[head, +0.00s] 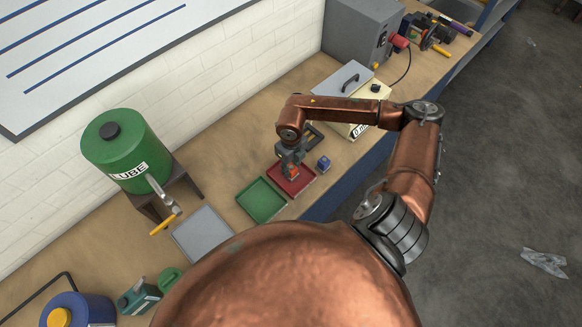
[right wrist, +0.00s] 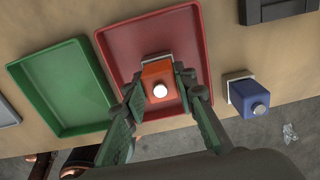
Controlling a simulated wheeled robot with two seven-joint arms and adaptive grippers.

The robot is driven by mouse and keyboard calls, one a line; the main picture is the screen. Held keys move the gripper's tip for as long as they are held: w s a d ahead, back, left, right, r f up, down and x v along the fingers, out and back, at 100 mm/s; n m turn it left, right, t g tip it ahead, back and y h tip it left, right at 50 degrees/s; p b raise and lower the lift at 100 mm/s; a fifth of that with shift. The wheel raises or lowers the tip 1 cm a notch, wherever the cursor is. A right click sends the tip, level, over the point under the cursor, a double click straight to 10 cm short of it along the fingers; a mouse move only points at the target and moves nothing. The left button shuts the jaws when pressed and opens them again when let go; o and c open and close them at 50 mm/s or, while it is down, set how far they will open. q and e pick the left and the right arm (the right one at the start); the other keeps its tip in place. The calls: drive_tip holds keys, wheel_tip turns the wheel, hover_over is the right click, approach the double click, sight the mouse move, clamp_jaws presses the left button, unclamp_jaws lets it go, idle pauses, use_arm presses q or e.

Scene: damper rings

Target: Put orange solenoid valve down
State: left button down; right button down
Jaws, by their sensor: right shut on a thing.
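The orange solenoid valve (right wrist: 159,82) is a small orange block with a pale round tip and a light base. My right gripper (right wrist: 159,92) is shut on it, with a green finger on each side. The valve is over the red tray (right wrist: 117,42); I cannot tell whether it touches the tray floor. In the head view my right gripper (head: 291,170) reaches down over the red tray (head: 304,188), and the valve shows only as a small orange patch. My left gripper is not in view.
A green tray (right wrist: 62,88) lies left of the red one. A blue valve-like block (right wrist: 249,97) stands just right of the red tray, near the bench edge. A grey tray (head: 203,235) and a green LUBE drum (head: 127,155) are farther left.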

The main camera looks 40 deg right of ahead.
drive_tip(key=c, duration=1.5)
unclamp_jaws()
wheel_tip(320, 180, up, 12)
clamp_jaws()
drive_tip(key=shift+s+f, duration=0.1)
idle(1.1)
